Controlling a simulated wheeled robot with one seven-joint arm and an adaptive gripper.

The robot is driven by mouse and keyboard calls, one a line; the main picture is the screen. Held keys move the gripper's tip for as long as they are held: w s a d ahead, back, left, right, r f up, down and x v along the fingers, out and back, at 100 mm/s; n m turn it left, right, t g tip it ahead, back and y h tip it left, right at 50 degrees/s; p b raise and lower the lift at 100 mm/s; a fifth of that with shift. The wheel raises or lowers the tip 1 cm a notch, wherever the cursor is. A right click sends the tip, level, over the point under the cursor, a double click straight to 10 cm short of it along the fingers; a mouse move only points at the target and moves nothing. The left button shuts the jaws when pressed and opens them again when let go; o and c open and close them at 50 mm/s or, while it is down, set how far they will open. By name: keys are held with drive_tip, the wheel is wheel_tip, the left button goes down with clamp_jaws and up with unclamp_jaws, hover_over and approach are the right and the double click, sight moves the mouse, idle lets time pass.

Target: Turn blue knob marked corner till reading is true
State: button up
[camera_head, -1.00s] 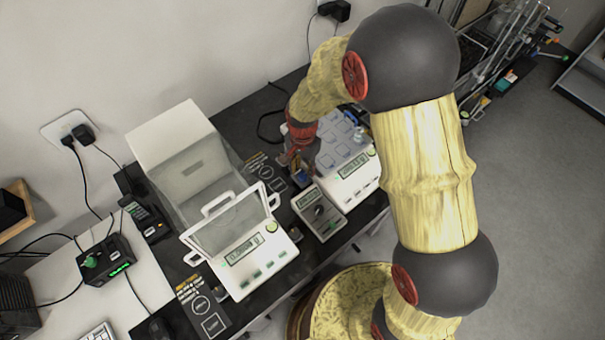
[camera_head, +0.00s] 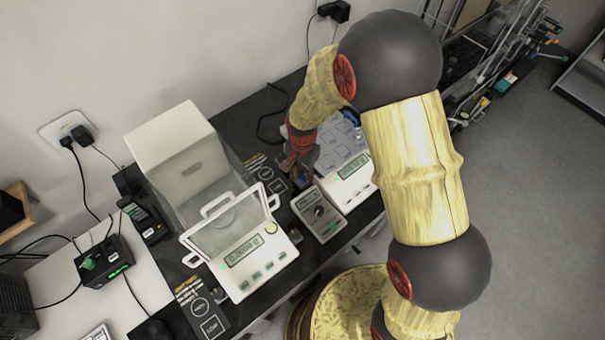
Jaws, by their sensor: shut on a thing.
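My gripper (camera_head: 299,175) points down at the front left corner of the right-hand white balance (camera_head: 352,196). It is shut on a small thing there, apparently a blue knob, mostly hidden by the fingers. The right-hand balance has a grey top with several square pads and a lit green display (camera_head: 353,167), too small to read. My arm covers its right side.
A larger white balance (camera_head: 262,281) with a clear draft shield (camera_head: 197,183) stands left of my gripper; its display seems to show zeros. Printed black mats (camera_head: 203,312) lie on the dark table. A black control box (camera_head: 106,262) with a green knob sits farther left.

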sight(303, 177)
clamp_jaws()
drive_tip(key=shift+n, duration=0.8)
drive_tip(key=o, duration=0.7)
unclamp_jaws()
drive_tip(key=shift+c, duration=0.2)
drive_tip(key=shift+r, duration=0.1)
wheel_tip(303, 177, up, 12)
